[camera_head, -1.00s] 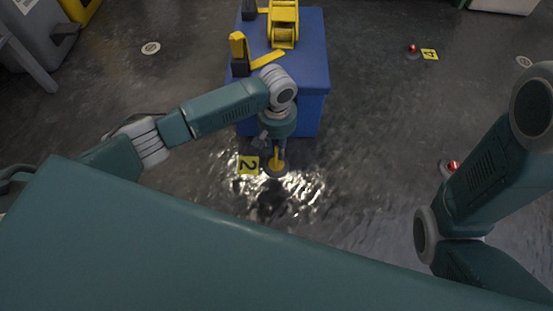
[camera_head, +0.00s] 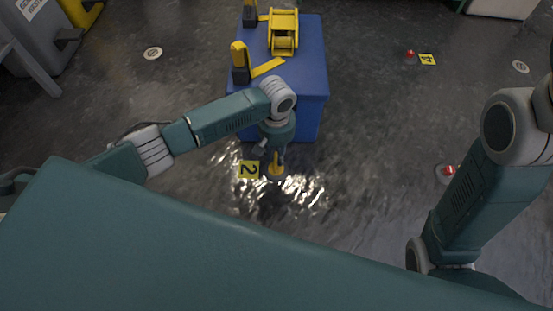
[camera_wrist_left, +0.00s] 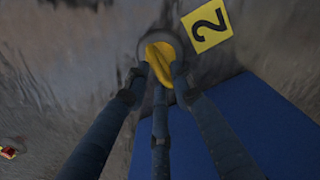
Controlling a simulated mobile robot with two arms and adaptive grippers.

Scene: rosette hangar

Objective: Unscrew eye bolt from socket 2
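The yellow eye bolt (camera_head: 276,169) sits in a dark round socket in the floor, beside the yellow plate marked 2 (camera_head: 248,169). My left gripper (camera_head: 277,162) points down over it. In the left wrist view the fingers of my left gripper (camera_wrist_left: 160,76) close around the eye bolt (camera_wrist_left: 160,52), with dark fingertips against its sides. The dark socket rim (camera_wrist_left: 143,47) and the 2 plate (camera_wrist_left: 207,25) show beyond them. The eye bolt's lower part is hidden. My right gripper is out of view; only its arm shows at the right.
A blue box (camera_head: 305,100) stands just behind the left gripper, with a yellow strap reel (camera_head: 284,31) and yellow-black pieces on top. A red-topped floor fitting (camera_head: 448,171) is near my right arm; another (camera_head: 410,56) stands beside plate 4 (camera_head: 427,59). Open floor lies between.

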